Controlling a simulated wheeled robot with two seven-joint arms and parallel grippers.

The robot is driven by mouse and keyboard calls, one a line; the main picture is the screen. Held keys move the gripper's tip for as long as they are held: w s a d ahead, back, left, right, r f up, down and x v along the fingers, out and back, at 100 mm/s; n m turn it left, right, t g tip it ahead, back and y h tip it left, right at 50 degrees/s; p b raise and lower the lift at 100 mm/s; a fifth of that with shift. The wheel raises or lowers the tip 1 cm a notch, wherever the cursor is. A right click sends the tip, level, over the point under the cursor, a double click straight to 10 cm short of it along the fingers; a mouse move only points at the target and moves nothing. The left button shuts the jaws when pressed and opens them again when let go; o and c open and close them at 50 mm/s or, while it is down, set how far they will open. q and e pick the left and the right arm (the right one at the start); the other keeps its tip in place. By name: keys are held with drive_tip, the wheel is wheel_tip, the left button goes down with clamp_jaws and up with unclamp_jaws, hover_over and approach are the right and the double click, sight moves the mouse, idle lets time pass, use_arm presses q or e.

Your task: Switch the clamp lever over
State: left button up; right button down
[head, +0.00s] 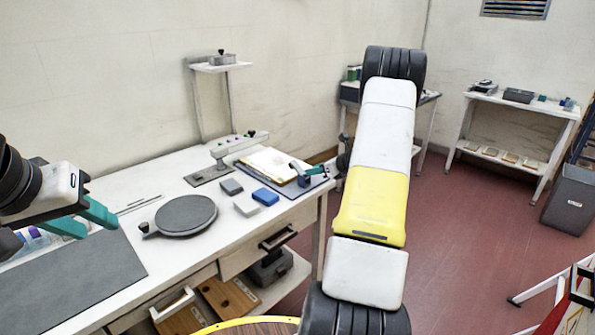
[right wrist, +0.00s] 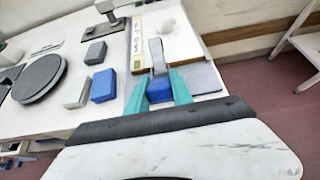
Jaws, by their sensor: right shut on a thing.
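The clamp lever (right wrist: 157,52) is a grey bar rising from a blue body (right wrist: 160,90) in the right wrist view. My right gripper (right wrist: 158,74) has its teal fingers on either side of it and is shut on it. In the head view the right gripper (head: 309,170) is small at the table's right end, and the clamp there is too small to read clearly. My left gripper (head: 92,221) is open and empty above the left part of the table, its two teal fingers apart.
The white table (head: 150,184) holds a round dark plate (head: 186,214), a blue block (head: 265,196), grey and white blocks, and a stand with a horizontal arm (head: 240,145). Shelves and a grey bin (head: 570,200) stand right.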

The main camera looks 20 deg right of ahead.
drive_tip(key=w+r+g, duration=0.1)
drive_tip(key=w+g+h, duration=0.1)
drive_tip(key=g, duration=0.1)
drive_tip(key=shift+a+r, duration=0.35)
drive_tip(key=shift+r, duration=0.05)
drive_tip(key=shift+w+a+r+g+h, duration=0.2)
drive_tip(key=shift+w+g+h, duration=0.2)
drive_tip(key=shift+g, duration=0.3)
drive_tip(key=shift+w+a+r+g+h, duration=0.15)
drive_tip(key=shift+w+g+h, duration=0.2)
drive_tip(key=shift+g, duration=0.35)
drive_tip(key=c, duration=1.1)
unclamp_jaws()
drive_tip(key=shift+w, duration=0.1)
drive_tip(key=v, duration=0.7)
drive_tip(key=shift+d+r, duration=0.1)
drive_tip(key=shift+r, duration=0.2)
